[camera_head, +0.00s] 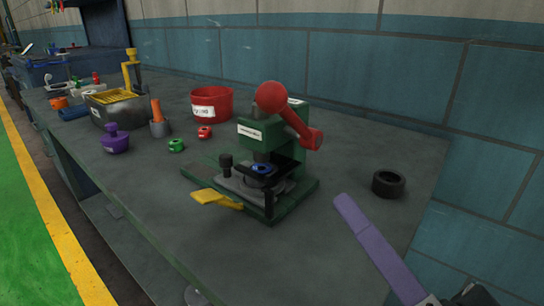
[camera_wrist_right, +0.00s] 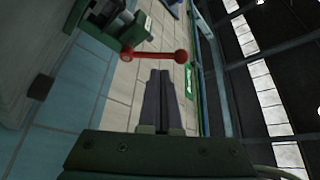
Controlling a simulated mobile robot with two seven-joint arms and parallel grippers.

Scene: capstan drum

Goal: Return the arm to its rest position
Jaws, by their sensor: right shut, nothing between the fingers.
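My right gripper (camera_head: 343,203) reaches in from the lower right of the head view, with its long purple finger over the front right of the bench. In the right wrist view its two fingers (camera_wrist_right: 160,74) lie side by side, shut and empty. It is apart from the green press (camera_head: 262,135), which has a red ball-ended lever (camera_head: 271,97) and a small blue ring (camera_head: 262,168) in its middle. The press (camera_wrist_right: 113,28) and red lever (camera_wrist_right: 155,55) also show in the wrist view. My left gripper is not in view.
A black ring (camera_head: 388,184) lies on the bench (camera_head: 330,255) near my right gripper. A red bin (camera_head: 212,104), green ring (camera_head: 176,145), red ring (camera_head: 204,132), purple-knobbed piece (camera_head: 115,141) and orange-handled tool (camera_head: 158,120) stand left. A tiled wall (camera_head: 420,80) runs behind. The bench front is clear.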

